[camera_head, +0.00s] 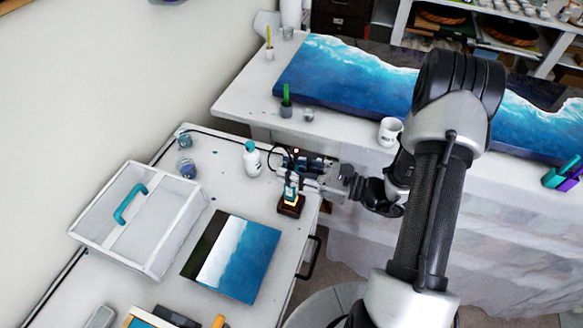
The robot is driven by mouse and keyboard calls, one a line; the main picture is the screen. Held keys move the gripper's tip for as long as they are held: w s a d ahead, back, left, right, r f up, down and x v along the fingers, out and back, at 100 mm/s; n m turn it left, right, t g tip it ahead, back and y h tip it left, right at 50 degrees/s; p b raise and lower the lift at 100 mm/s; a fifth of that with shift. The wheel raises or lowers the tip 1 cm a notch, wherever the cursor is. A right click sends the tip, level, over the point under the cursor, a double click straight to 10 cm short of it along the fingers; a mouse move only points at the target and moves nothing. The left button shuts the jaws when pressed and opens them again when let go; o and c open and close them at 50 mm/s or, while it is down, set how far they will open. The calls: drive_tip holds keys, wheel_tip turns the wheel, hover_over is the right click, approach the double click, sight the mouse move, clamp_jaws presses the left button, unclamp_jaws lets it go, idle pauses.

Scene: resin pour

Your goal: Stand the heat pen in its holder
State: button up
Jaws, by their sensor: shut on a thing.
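My gripper (298,178) is at the right edge of the white bench, with its fingers pointing left. It is shut on the heat pen (291,190), a small upright tool that is partly hidden by the fingers. The holder (291,208), a small dark block with an orange glow at its top, stands on the bench directly below. The pen's lower end is at the holder's top; I cannot tell whether it is inside or just above.
A white caddy with a teal handle (133,205) and a blue-white panel (236,256) lie nearer. A mug (389,131) and a wave-patterned slab (345,75) are on the far table.

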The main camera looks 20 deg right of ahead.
drive_tip(key=o, duration=1.1)
drive_tip(key=shift+s+d, duration=0.1)
drive_tip(key=v, duration=1.1)
drive_tip(key=shift+s+d, duration=0.2)
drive_tip(key=shift+d, duration=0.15)
